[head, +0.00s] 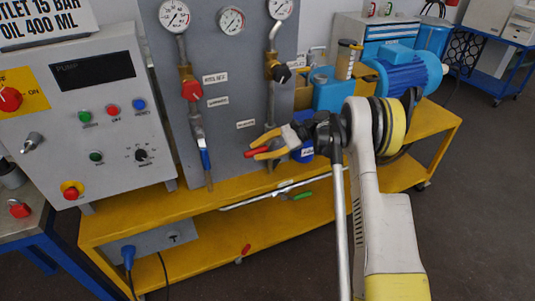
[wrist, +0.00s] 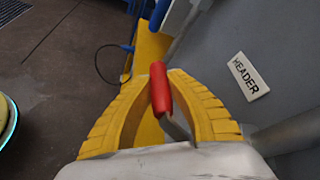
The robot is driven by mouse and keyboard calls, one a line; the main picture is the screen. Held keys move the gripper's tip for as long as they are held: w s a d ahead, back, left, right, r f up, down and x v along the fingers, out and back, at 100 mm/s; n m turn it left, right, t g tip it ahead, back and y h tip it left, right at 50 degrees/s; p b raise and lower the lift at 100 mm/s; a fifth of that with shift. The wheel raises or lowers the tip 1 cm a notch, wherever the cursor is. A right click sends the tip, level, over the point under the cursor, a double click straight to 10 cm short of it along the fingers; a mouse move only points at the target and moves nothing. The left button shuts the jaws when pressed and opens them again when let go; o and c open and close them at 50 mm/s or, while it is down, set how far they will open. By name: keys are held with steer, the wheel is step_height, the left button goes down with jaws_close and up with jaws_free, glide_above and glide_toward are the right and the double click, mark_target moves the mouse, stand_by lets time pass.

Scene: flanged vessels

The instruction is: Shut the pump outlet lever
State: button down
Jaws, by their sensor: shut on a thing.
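My gripper (head: 262,147) has yellow fingers and is in front of the grey panel, by the lower part of the right pipe. It is shut on a red lever (head: 257,153). In the wrist view the red lever (wrist: 160,88) stands between the two ridged yellow fingertips of my gripper (wrist: 160,75), and its bare metal shank bends down to the right. The lever's valve body is hidden. A blue lever (head: 205,158) hangs down on the left pipe. I cannot tell from the labels which lever is the pump outlet.
Three gauges (head: 231,20) top the grey panel (head: 225,120). A control box (head: 90,115) stands at the left. A blue motor (head: 402,72) sits on the yellow bench (head: 435,122). A green handle (head: 302,196) shows below. A HEADER label (wrist: 247,76) is right of the fingers.

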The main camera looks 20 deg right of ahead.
steer(key=shift+w+r, duration=0.15)
steer(key=shift+r, duration=0.1)
stand_by(0.3)
steer(key=c, duration=1.2)
jaws_free()
steer(key=shift+a, duration=0.1)
steer(key=v, duration=1.2)
steer(key=shift+f, duration=0.25)
